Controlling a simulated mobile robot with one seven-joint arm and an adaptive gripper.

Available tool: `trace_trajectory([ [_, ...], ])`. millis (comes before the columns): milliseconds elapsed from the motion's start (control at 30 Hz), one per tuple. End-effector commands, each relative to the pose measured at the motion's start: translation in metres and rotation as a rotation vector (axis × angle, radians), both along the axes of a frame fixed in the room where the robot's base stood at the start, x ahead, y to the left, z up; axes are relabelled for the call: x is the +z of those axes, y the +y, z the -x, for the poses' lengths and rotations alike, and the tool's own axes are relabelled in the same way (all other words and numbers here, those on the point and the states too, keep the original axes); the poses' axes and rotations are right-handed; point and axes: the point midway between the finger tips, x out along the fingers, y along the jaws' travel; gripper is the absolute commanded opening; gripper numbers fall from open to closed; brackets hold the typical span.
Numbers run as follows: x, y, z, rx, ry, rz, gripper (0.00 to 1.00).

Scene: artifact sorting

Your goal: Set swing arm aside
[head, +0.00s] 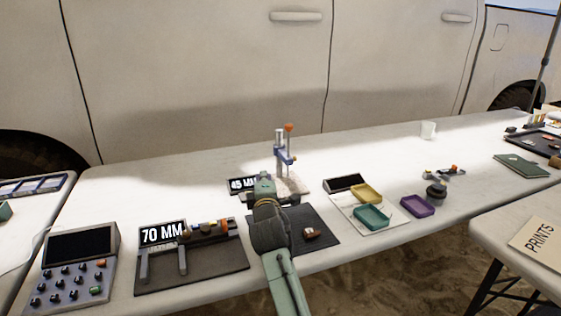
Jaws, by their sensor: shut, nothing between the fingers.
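I cannot tell for certain which part is the swing arm. A blue-and-grey upright stand (281,158) with an orange knob (289,127) on top stands on a pale base (298,186) at mid-table; a blue arm-like piece juts from its post. My gripper (264,178) is shut and empty, just in front and to the left of this stand. Its fingertips are small and partly hidden by my own green arm. I cannot tell whether it touches the stand. A small metal part with an orange piece (453,169) lies at the right.
A "70 MM" display (163,232) stands at left, beside a control box (72,248). A dark mat (322,239) bears a small brown object. Yellow (366,193), teal (372,217) and purple (418,206) trays lie right. The back right is fairly clear.

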Motion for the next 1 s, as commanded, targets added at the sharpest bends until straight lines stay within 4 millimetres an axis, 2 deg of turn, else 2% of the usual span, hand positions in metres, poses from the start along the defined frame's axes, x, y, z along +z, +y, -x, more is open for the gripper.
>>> trace_trajectory([
  [367,0.002,0.001,-0.005,0.002,-0.002,-0.002,0.00],
  [467,0.003,0.003,-0.017,0.002,-0.001,-0.001,0.00],
  [900,0.004,0.009,-0.103,0.002,-0.001,-0.001,0.00],
  [1000,0.004,-0.011,-0.106,-0.002,-0.002,-0.002,0.00],
])
